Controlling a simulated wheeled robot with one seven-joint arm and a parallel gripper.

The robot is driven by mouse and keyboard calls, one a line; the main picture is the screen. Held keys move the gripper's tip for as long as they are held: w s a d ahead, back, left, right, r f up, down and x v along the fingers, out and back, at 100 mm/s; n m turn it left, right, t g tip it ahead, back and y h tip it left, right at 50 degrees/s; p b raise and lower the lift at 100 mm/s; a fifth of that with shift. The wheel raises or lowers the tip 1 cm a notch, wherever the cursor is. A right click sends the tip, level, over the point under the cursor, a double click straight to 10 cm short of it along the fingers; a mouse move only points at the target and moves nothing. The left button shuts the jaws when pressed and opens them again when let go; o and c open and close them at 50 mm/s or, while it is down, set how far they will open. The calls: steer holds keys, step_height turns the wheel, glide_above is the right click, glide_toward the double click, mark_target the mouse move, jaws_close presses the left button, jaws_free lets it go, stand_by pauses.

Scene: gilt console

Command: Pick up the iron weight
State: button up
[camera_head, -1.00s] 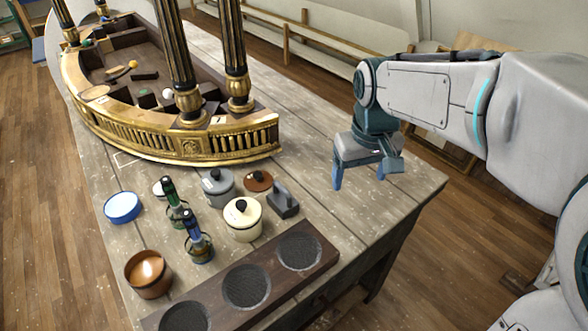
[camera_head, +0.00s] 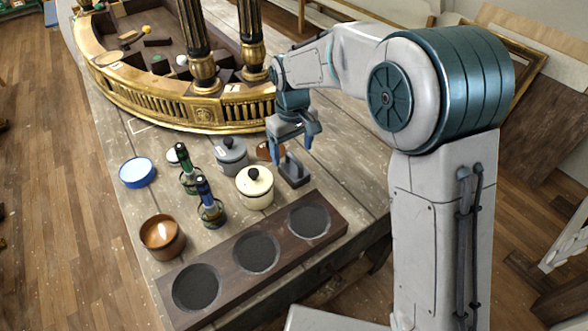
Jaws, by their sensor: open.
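The iron weight (camera_head: 293,171) is a dark grey block with an upright handle. It stands on the wooden table right of the cream lidded pot, behind the dark board. My gripper (camera_head: 291,150) is open with its fingers pointing down, just above and behind the weight in the picture. One fingertip overlaps the view near the top of the weight's handle. I cannot tell whether they touch.
Close to the weight are the cream pot (camera_head: 255,190), a grey pot (camera_head: 231,157) and a brown lid (camera_head: 268,151), partly hidden by my gripper. The dark board (camera_head: 283,264) with round recesses lies in front.

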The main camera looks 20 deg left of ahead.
mark_target(294, 156)
steer(key=shift+w+d+f+p, duration=0.1)
steer(key=shift+f+p, duration=0.25)
steer(key=shift+f, duration=1.3)
steer(key=shift+w+d+f+p, duration=0.1)
steer(key=shift+f+p, duration=0.2)
steer(key=shift+f, duration=1.35)
steer(key=c, duration=1.5)
steer(key=shift+a+r, duration=0.1)
jaws_close()
steer(key=shift+r, duration=0.1)
